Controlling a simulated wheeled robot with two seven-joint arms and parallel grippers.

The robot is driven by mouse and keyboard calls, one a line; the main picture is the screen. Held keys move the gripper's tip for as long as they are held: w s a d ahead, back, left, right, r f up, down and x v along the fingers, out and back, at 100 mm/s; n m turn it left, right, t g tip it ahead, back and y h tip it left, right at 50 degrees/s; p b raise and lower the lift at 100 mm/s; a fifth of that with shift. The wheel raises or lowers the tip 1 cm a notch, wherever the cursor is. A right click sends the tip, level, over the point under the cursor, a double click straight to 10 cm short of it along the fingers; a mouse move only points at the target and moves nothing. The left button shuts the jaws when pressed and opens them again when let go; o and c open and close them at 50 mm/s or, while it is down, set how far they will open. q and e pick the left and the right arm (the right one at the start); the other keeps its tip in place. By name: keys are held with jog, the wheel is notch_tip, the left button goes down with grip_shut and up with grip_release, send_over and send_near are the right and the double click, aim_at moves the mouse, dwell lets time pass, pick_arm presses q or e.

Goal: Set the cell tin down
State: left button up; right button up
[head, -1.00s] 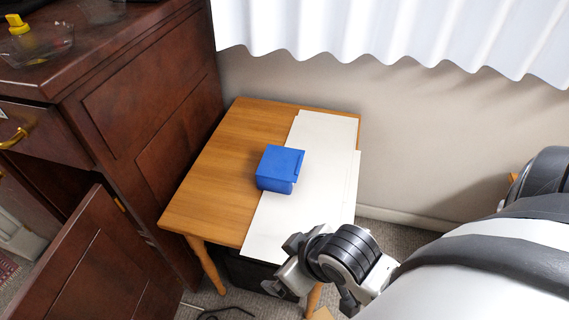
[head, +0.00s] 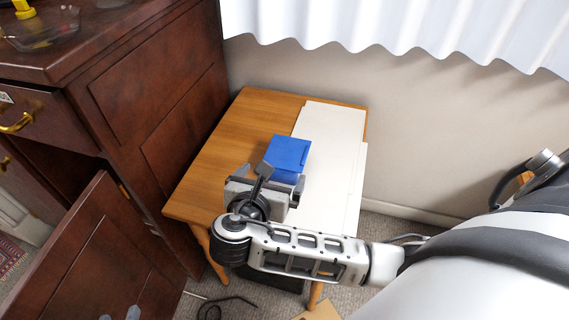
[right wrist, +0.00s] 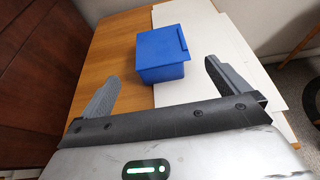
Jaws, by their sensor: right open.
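The cell tin, a blue lidded box (head: 289,153), stands upright on the small wooden table, its right part over the edge of the white sheets. It also shows in the right wrist view (right wrist: 162,57). My right gripper (head: 271,180) is at the tin's near side in the head view and hides its lower front. In the right wrist view its fingers (right wrist: 160,72) are spread wide, with the tin ahead of and between them, and a gap shows on both sides. Two small grey tips at the bottom left edge of the head view may be my left gripper (head: 119,314).
The wooden table (head: 222,150) has bare wood to the left of the tin and white sheets (head: 333,135) to the right. A dark cabinet (head: 150,95) with an open door (head: 90,255) stands close on the left. A cable (head: 228,302) lies on the carpet.

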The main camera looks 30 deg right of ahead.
jog(key=b, duration=0.1)
send_near(286, 154)
jog(key=x, duration=0.3)
jog(key=shift+w+d, duration=0.15)
jog(key=shift+d, duration=0.05)
jog(key=b+x, duration=0.2)
jog(key=x, duration=0.2)
jog(key=shift+w+d+f, duration=0.1)
jog(key=shift+d+f, duration=0.1)
jog(key=shift+f, duration=0.1)
jog(key=shift+w+d+f, duration=0.1)
jog(key=shift+w+d, duration=0.3)
pick_arm(q)
jog(key=shift+g, duration=0.7)
jog(key=f, duration=0.2)
jog(key=d+f, duration=0.1)
jog(key=f, duration=0.2)
jog(key=shift+w+d+f, duration=0.15)
jog(key=shift+w+f, duration=0.05)
jog(key=shift+f, duration=0.15)
pick_arm(e)
jog(key=c, duration=1.1)
pick_arm(q)
jog(key=shift+r+h, duration=0.2)
jog(key=shift+h, duration=0.1)
pick_arm(e)
jog(key=shift+c, duration=0.2)
